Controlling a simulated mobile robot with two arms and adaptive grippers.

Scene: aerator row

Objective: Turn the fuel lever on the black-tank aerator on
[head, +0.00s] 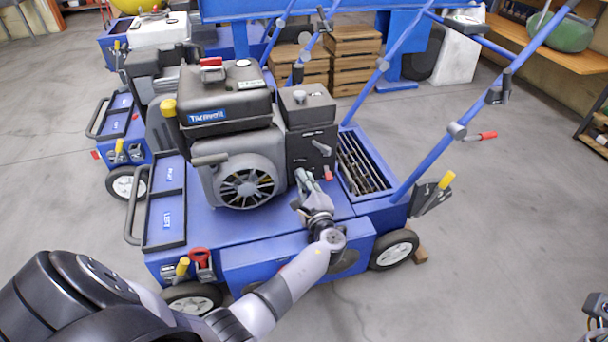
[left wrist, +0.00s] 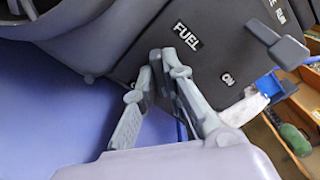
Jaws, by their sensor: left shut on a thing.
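The black-tank aerator (head: 226,97) fills the middle of the head view, its engine on a blue frame. My left gripper (head: 309,183) reaches its right front side, below the dark engine box. The left wrist view shows the gripper's tips (left wrist: 160,58) close together beside the FUEL label (left wrist: 187,37). An ON label (left wrist: 228,79) is to the right of the fingers. The gripper is shut on the fuel lever, mostly hidden by the fingers; a red tip (head: 328,174) shows beside them. Part of my right gripper (head: 597,305) shows at the lower right edge; its jaws are unclear.
A separate dark lever (left wrist: 278,45) sticks out near the ON label. More aerators, one white-tanked (head: 160,30), stand behind. Wooden crates (head: 354,55) are at the back. Floor on the right is clear.

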